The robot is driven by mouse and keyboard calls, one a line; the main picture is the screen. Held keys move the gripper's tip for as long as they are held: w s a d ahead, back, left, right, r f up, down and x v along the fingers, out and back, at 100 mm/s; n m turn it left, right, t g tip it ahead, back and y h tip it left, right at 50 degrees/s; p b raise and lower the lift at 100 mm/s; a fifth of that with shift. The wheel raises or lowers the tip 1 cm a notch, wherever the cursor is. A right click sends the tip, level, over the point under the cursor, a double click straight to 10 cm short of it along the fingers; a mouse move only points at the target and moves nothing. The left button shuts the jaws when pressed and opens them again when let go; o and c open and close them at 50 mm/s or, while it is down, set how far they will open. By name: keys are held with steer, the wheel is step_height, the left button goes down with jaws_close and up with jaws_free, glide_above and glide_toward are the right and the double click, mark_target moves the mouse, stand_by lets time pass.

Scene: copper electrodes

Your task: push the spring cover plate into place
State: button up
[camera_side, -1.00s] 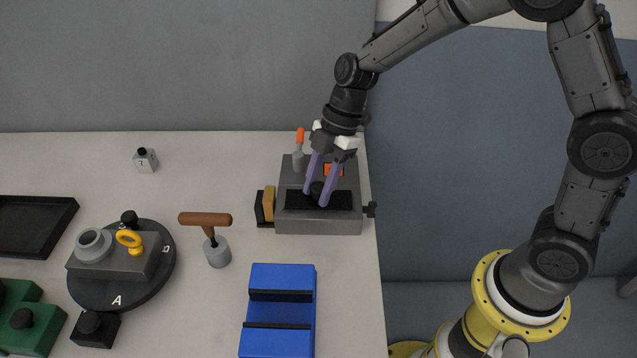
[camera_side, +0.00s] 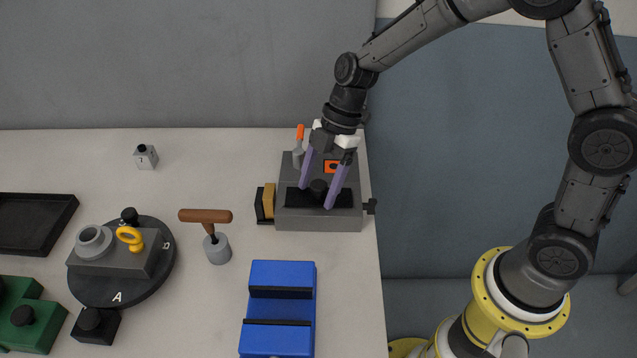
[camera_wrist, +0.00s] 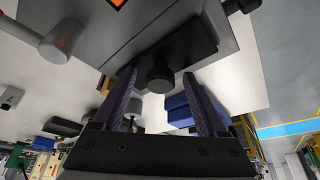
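A dark flat plate (camera_side: 293,199) with a round black knob (camera_side: 319,187) lies on the front of the grey box (camera_side: 310,219); I take it for the spring cover plate. In the wrist view the plate (camera_wrist: 190,45) and its knob (camera_wrist: 160,78) show at the centre. My gripper (camera_side: 316,197) is open, its two purple fingers on either side of the knob. In the wrist view a gap shows between the knob and each finger. I cannot tell whether the plate is fully seated.
An orange-handled lever (camera_side: 299,146) stands at the box's back left. A brown-handled tool (camera_side: 211,230), a blue block (camera_side: 278,335) and a black turntable (camera_side: 123,293) stand to the left and in front. The table between them is clear.

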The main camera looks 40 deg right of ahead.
steer(key=shift+r, duration=0.1)
stand_by(0.3)
steer(key=shift+v, duration=2.45)
steer(key=shift+r, duration=0.1)
steer(key=v, duration=1.3)
steer(key=shift+r, duration=0.35)
steer(key=s+d+r+m+t+h, duration=0.1)
steer(key=s+r+m+t, duration=0.1)
steer(key=s, duration=0.5)
steer(key=s+d+r+m+t+h, duration=0.1)
steer(key=s+r, duration=0.2)
steer(key=s, duration=0.4)
steer(key=s+d+f+m+t+h, duration=0.1)
steer(key=s+d+f+m, duration=0.1)
steer(key=s+f+m, duration=0.2)
steer(key=s+d+f+m+t+h, duration=0.1)
steer(key=s+d+f+m, duration=0.1)
steer(key=m, duration=0.9)
step_height(320, 180, down, 2)
steer(key=shift+s+d+f+t+h, duration=0.15)
steer(key=shift+s+d+t+h, duration=0.15)
steer(key=shift+s, duration=0.6)
